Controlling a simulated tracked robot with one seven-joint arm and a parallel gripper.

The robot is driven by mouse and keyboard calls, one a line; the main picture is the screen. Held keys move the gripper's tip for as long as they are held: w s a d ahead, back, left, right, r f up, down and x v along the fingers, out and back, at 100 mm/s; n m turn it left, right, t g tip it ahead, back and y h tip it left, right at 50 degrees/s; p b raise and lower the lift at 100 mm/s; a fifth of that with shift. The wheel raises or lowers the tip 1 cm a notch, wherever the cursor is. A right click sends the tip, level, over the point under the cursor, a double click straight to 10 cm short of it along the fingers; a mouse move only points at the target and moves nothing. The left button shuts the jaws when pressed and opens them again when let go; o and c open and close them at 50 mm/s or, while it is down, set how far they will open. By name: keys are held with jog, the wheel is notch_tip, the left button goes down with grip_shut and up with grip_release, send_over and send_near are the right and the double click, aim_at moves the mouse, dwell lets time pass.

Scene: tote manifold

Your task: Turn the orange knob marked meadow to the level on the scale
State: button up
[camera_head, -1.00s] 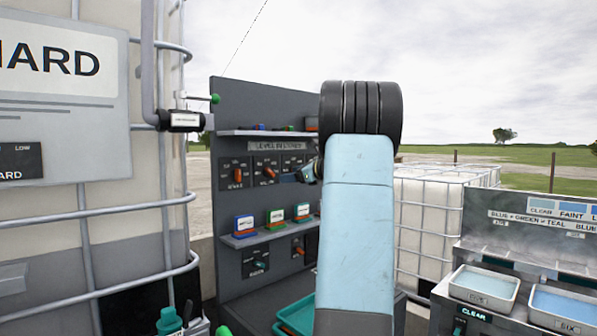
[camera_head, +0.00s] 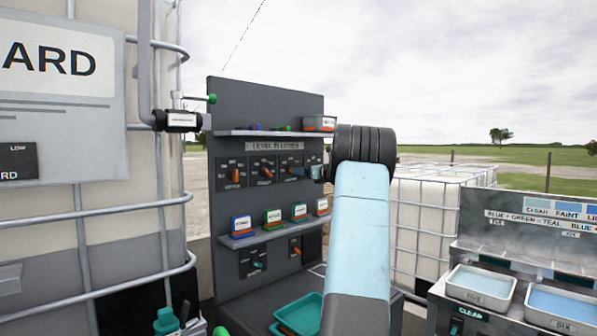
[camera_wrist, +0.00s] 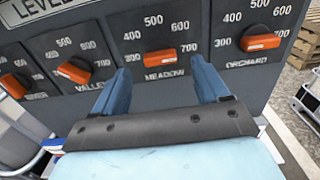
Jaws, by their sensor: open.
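In the wrist view, the orange meadow knob (camera_wrist: 160,63) sits on the dark panel above the word MEADOW, under a scale with 400, 500, 600 and 700 legible. Its bar lies nearly level, with the pale mark at its right end near 700. My gripper (camera_wrist: 159,70) is open. Its two blue fingers stand left and right of the knob, with a visible gap on each side; I cannot tell how far the tips are from the panel. In the head view my gripper (camera_head: 316,172) is at the panel's right side, and the meadow knob is not clearly visible.
The valley knob (camera_wrist: 74,73) is left of the meadow knob, the orchard knob (camera_wrist: 264,42) right. In the head view, a shelf (camera_head: 275,232) with several labelled blocks lies below the knob row. A large caged tank (camera_head: 100,215) fills the left; trays (camera_head: 480,287) stand right.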

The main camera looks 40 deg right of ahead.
jog(key=shift+w+a, duration=0.2)
jog(key=shift+w, duration=2.3)
